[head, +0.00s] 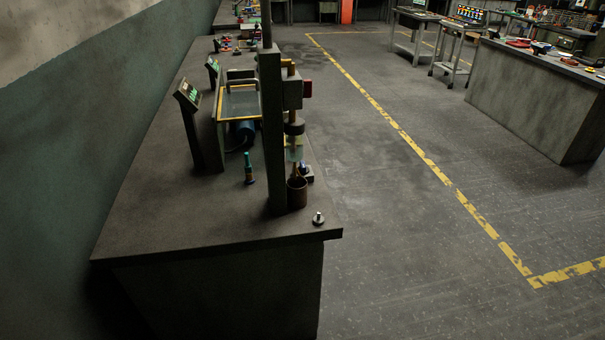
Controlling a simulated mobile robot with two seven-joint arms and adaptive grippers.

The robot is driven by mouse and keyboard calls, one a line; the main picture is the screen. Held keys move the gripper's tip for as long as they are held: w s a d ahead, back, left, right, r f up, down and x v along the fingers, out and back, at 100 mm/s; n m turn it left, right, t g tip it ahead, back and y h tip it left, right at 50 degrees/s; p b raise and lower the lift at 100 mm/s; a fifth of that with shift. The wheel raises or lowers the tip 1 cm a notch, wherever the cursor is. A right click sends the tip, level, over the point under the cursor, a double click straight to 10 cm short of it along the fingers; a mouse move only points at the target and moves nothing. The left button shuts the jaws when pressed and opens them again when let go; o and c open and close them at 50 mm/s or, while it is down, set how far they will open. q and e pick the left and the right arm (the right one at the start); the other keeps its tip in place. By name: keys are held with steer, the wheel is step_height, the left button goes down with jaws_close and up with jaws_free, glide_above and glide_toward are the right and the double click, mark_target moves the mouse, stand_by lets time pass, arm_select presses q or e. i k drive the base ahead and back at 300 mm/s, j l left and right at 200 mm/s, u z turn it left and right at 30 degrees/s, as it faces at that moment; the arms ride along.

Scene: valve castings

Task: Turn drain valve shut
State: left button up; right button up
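A test rig stands on the near dark bench, with a tall dark post (271,130) at its front. Beside the post a copper-coloured vertical pipe (291,68) carries a grey block (292,93) with a small red part (308,88) on its right. Below are a dark collar (294,126), a pale clear section (294,148) and a brown cup (297,193). I cannot tell which part is the drain valve or how it is turned; the post hides part of the rig. Neither of my grippers is in view.
The bench (170,220) has a small metal knob-like piece (318,218) near its right corner, a green bottle-like item (248,168) and a display on a stand (188,95). The wall is at left. Floor right of the bench is clear up to another workbench (530,110).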

mark_target(304, 169)
steer(key=i+j+z, duration=0.1)
steer(key=i+z, duration=0.15)
steer(key=i, duration=0.2)
steer(key=i+j+z, duration=0.25)
steer(key=i, duration=0.2)
